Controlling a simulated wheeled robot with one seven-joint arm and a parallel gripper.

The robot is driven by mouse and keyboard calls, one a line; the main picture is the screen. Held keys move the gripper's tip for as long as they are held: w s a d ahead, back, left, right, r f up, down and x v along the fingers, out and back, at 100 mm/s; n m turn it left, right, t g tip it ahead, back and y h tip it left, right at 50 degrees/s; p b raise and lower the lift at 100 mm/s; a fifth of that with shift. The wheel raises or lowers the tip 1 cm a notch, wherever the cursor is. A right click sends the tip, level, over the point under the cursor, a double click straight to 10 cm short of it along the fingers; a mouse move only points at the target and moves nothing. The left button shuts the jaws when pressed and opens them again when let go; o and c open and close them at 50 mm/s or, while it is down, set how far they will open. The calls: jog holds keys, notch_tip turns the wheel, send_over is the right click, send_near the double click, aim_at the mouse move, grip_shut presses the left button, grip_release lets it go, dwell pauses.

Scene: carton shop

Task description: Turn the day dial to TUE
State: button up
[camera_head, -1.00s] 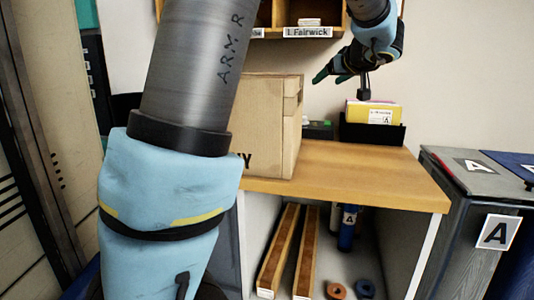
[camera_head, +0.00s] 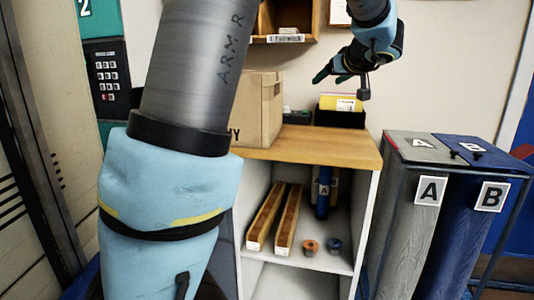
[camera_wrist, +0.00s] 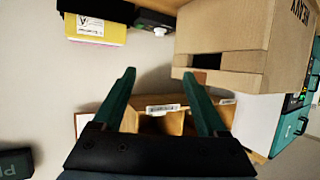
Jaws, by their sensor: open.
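I cannot make out a day dial with day names in either view. A small dark device (camera_head: 297,117) with a green part sits on the wooden counter between the carton and the black bin. The wrist view shows a dark box with a pale round knob (camera_wrist: 160,31) beside the yellow pack; I cannot tell whether this is the dial. My gripper (camera_head: 322,76) is in the air above the back of the counter. In the wrist view its two green fingers (camera_wrist: 158,73) are spread apart with nothing between them.
A cardboard carton (camera_head: 258,110) stands on the counter (camera_head: 330,145). A black bin (camera_head: 340,119) holds yellow packs. Pigeonholes (camera_head: 285,20) hang above. Grey bin A (camera_head: 400,210) and blue bin B (camera_head: 470,220) stand right. A keypad (camera_head: 108,80) is at the left.

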jog(key=s+a+f+m+g+b, duration=0.1)
jog(key=s+a+f+g+b, duration=0.2)
jog(key=a+f, duration=0.55)
jog(key=s+a+f+m+g+b, duration=0.1)
jog(key=s+a+f+g, duration=0.3)
jog(key=f, duration=0.7)
jog(key=s+a+f+m+g+h+b, duration=0.1)
jog(key=s+a+f+g+h+b, duration=0.15)
jog(key=s+a+f, duration=0.55)
jog(key=s+a+f+m+g+h+b, duration=0.1)
jog(key=s+a+f+g+b, duration=0.2)
jog(key=s+f, duration=0.75)
notch_tip(320, 180, up, 21)
jog(key=w+p, duration=0.1)
jog(key=p, duration=1.9)
jog(key=shift+t+p, duration=0.35)
jog(key=shift+t, duration=0.1)
